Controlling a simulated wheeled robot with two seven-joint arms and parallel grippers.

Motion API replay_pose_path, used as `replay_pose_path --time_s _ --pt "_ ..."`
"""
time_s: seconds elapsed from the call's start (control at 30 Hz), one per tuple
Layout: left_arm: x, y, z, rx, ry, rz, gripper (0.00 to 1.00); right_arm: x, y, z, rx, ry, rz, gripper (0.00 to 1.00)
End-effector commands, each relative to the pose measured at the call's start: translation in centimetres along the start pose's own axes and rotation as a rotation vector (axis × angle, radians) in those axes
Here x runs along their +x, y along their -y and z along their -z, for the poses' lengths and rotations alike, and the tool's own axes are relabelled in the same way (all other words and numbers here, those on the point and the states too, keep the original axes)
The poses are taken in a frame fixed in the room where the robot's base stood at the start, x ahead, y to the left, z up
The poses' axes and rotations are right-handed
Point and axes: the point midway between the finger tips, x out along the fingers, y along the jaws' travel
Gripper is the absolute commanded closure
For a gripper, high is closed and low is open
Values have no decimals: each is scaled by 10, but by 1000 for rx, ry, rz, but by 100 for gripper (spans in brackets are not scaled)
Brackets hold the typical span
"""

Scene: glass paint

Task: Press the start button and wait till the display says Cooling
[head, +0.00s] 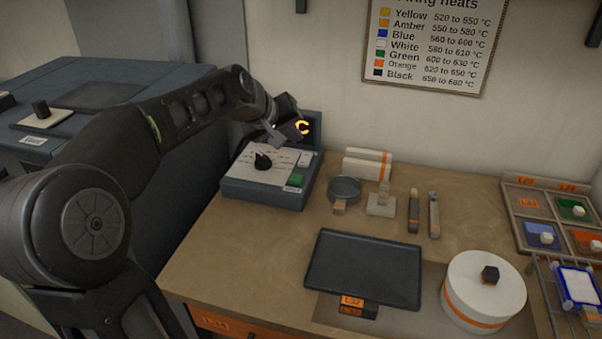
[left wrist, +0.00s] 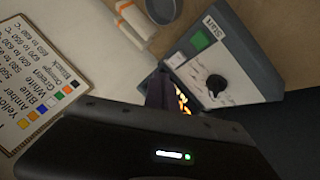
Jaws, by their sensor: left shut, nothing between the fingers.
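The control box (head: 238,192) stands at the back left of the workbench, with a black knob (head: 263,161) and a green start button (head: 295,180) on its sloped face. In the left wrist view the button (left wrist: 199,40) sits beside a "Start" label and looks untouched. The display (head: 303,127) at the back of the box glows orange; only a "C"-like shape shows, the rest being hidden by my gripper. My left gripper (head: 290,131) is shut and empty, above the back of the box in front of the display, apart from the button. My right gripper is out of view.
A dark tray (head: 364,267) and a round white lidded pot (head: 483,292) stand at the front. A small grey dish (head: 344,189), white blocks and two small tools lie right of the box. A firing heats chart (head: 432,45) hangs on the wall.

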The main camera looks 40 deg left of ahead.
Motion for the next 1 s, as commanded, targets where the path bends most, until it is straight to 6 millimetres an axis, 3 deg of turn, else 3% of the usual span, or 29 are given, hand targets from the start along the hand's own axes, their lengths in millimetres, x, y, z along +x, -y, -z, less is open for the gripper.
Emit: replay_pose_path --time_s 0.37,1.0 --pt "9 6 -6 0 1 1 100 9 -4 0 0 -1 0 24" --pt "60 43 -43 1 0 -1 100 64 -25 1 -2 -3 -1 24"
